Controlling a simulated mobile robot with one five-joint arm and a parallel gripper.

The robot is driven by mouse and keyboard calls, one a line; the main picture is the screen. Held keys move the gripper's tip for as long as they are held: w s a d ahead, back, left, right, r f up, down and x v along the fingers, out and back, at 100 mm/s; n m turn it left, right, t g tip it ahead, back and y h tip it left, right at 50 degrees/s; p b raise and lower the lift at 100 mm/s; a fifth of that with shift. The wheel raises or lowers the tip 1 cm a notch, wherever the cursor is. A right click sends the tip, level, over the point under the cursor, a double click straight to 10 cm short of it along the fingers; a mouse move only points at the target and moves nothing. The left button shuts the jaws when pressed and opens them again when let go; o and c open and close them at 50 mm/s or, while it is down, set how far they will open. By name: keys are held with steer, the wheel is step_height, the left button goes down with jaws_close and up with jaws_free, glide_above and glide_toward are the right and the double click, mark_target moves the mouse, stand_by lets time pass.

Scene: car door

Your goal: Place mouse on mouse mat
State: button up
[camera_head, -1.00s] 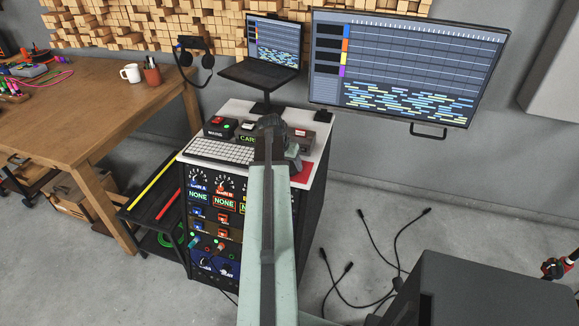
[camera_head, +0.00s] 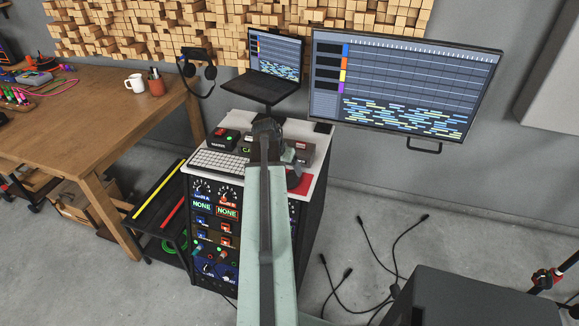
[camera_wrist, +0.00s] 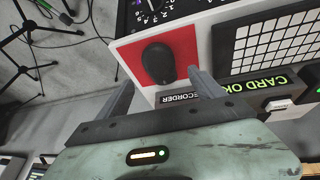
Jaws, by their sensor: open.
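The black mouse (camera_wrist: 159,62) lies on the red mouse mat (camera_wrist: 190,45) in the wrist view, near one edge of the mat. My gripper (camera_wrist: 157,80) is open, with one finger on each side of the mouse's near end. The fingers look apart from the mouse, with nothing held between them. In the head view, my arm covers much of the rack top and hides most of the gripper (camera_head: 287,157).
A white keyboard (camera_head: 217,162) and small boxes, one a recorder (camera_wrist: 185,97), share the rack's white top (camera_head: 318,140). A large monitor (camera_head: 400,85) and a laptop (camera_head: 273,82) stand behind. A wooden desk (camera_head: 85,110) is at left.

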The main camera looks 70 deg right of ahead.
steer(key=p+v, duration=0.3)
steer(key=v, duration=0.2)
steer(key=shift+a+r, duration=0.1)
steer(key=shift+r, duration=0.2)
steer(key=shift+f, duration=0.1)
steer(key=w+a+f+n+t+y, duration=0.15)
steer(key=w+a+n, duration=0.65)
steer(key=w+a, duration=1.6)
steer(key=w+a+n+y, duration=0.1)
steer(key=w+a+n, duration=0.1)
steer(key=a, duration=1)
steer(key=w+a+n+y+p, duration=0.1)
steer(key=a+n, duration=0.4)
steer(key=a, duration=0.7)
steer(key=w+a+r+n+y, duration=0.1)
steer(key=w+a+n, duration=0.2)
steer(key=a, duration=1)
steer(key=shift+p, duration=0.4)
